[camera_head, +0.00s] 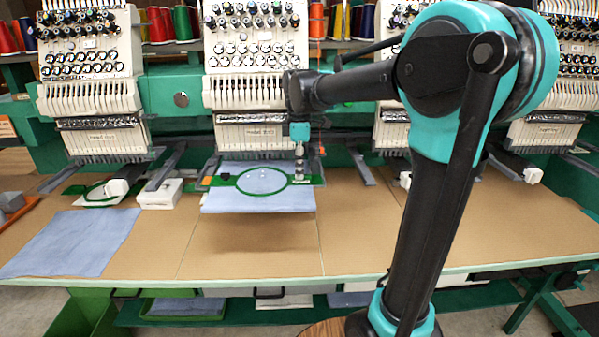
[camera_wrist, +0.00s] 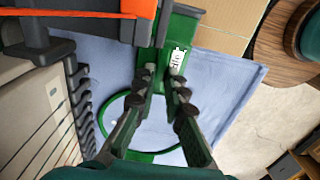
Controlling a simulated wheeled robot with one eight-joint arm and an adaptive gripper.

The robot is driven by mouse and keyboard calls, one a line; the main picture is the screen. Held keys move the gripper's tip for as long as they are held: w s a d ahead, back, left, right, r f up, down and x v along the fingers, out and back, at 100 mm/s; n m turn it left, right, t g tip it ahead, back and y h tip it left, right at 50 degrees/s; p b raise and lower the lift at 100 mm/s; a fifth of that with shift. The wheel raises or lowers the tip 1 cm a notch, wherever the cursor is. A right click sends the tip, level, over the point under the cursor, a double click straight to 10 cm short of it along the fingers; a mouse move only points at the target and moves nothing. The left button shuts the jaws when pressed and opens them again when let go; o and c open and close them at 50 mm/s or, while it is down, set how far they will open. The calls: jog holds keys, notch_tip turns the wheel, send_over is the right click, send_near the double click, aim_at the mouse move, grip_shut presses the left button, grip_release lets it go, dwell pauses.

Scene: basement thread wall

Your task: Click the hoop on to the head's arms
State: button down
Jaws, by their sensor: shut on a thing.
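The green hoop (camera_head: 240,190) is a ring on a flat frame with light blue cloth (camera_head: 258,202) stretched in it. It lies level under the second sewing head from the left (camera_head: 251,130). My gripper (camera_head: 299,178) reaches down from above and is shut on the hoop's right side. In the wrist view my gripper's fingers (camera_wrist: 160,82) close on the green frame (camera_wrist: 172,35) beside a white label (camera_wrist: 178,62). A dark arm of the head (camera_head: 210,168) is at the hoop's left end. The right arm is partly hidden; I cannot tell whether either clip is engaged.
The tan table (camera_head: 250,245) is clear in front of the hoop. A blue cloth (camera_head: 70,242) lies at the left. Another hooped piece (camera_head: 100,193) and a white box (camera_head: 160,193) stand near the left head. Other heads and thread cones (camera_head: 182,22) line the back.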

jog(key=shift+s+f, duration=0.1)
jog(key=shift+f, duration=0.05)
jog(key=shift+a, duration=0.15)
dwell(0.5)
jog(key=c, duration=1.5)
grip_release()
